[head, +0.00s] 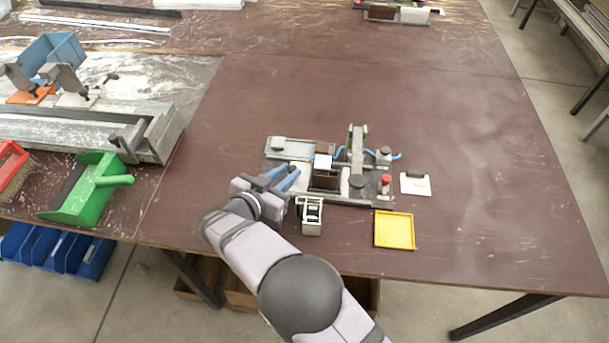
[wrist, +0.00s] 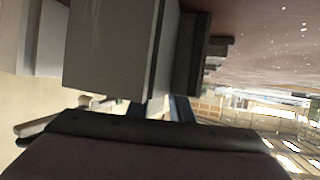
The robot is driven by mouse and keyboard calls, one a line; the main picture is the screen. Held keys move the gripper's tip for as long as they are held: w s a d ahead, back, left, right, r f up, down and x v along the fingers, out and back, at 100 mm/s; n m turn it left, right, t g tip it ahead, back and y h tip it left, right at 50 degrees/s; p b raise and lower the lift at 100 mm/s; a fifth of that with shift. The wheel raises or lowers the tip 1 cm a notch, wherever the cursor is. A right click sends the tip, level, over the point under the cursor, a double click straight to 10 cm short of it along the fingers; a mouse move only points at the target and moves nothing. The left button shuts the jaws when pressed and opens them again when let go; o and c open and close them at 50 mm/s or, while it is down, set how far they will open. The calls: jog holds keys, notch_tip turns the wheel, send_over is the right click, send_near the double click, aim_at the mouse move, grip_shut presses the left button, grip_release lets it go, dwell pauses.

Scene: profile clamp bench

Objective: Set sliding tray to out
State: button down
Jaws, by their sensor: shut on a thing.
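The clamp fixture (head: 350,198) stands on the brown bench. A pale, flat part at its left side (head: 303,172) looks like the sliding tray. My gripper (head: 288,180), with blue fingers, reaches in from the lower left and is shut at the tray's left end. The fingers and wrist hide the exact grip point, and I cannot tell the tray's position along its travel. In the wrist view, a large grey block (wrist: 110,45) fills the upper middle, and the blue fingers (wrist: 163,108) show partly below it.
A white-topped dark block (head: 323,161), an upright clamp (head: 357,145) and a red knob (head: 386,180) are on the fixture. A small metal-framed block (head: 312,216) stands in front. A yellow tray (head: 394,230) lies front right.

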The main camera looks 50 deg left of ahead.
jog(key=s+a+b, duration=0.1)
jog(key=s+a, duration=0.2)
jog(key=shift+s+a+b, duration=0.25)
jog(key=shift+a+b, duration=0.1)
jog(key=shift+s+a+r+b, duration=0.1)
jog(key=shift+s+a+b, duration=0.2)
jog(key=shift+s+a, duration=0.25)
jog(key=shift+s, duration=0.1)
jog(key=c, duration=1.6)
grip_release()
jog(key=shift+b+v, duration=0.8)
jog(key=shift+v, duration=2.9)
